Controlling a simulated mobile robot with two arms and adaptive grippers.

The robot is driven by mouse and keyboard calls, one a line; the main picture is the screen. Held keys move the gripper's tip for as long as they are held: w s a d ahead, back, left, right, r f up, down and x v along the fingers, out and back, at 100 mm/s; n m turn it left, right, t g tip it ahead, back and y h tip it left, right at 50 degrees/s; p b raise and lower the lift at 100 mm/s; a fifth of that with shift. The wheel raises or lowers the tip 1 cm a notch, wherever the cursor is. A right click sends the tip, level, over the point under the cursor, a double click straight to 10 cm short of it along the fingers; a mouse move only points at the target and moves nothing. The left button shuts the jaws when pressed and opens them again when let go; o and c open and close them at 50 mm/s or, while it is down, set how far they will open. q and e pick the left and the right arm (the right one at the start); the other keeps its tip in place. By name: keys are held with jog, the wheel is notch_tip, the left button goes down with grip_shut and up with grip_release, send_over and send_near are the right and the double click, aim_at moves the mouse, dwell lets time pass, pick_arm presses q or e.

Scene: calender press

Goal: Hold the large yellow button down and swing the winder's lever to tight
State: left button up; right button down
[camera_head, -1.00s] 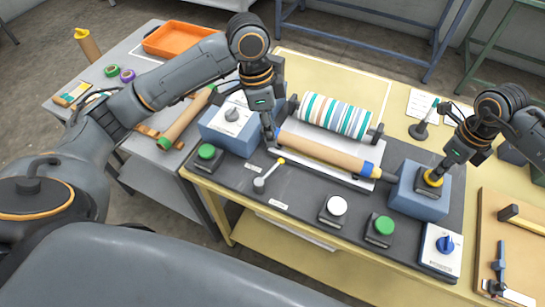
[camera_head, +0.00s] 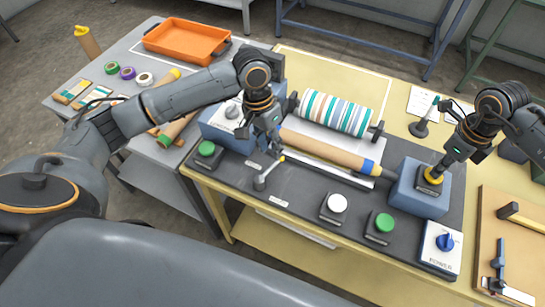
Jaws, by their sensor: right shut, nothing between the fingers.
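The large yellow button (camera_head: 433,176) sits on a blue box at the right of the dark panel. My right gripper (camera_head: 435,171) is shut and empty, its tips down on the button; how far it is pressed is hidden. The winder's lever (camera_head: 268,174) is a grey bar with a yellow knob, pivoted on the panel's left part and angled up and right. My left gripper (camera_head: 268,154) is just above and behind the knob, its fingers apart. I cannot tell whether it touches the lever. The label by the lever is too small to read.
A striped roll (camera_head: 335,113) and a tan roller (camera_head: 330,151) lie behind the lever. A blue box with a dial (camera_head: 225,125) stands beside my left arm.

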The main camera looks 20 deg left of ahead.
aim_at(274, 164)
pick_arm(q)
jog(key=f, duration=0.2)
jog(key=d+f, duration=0.1)
jog(key=f, duration=0.2)
jog(key=shift+s, duration=0.15)
grip_shut()
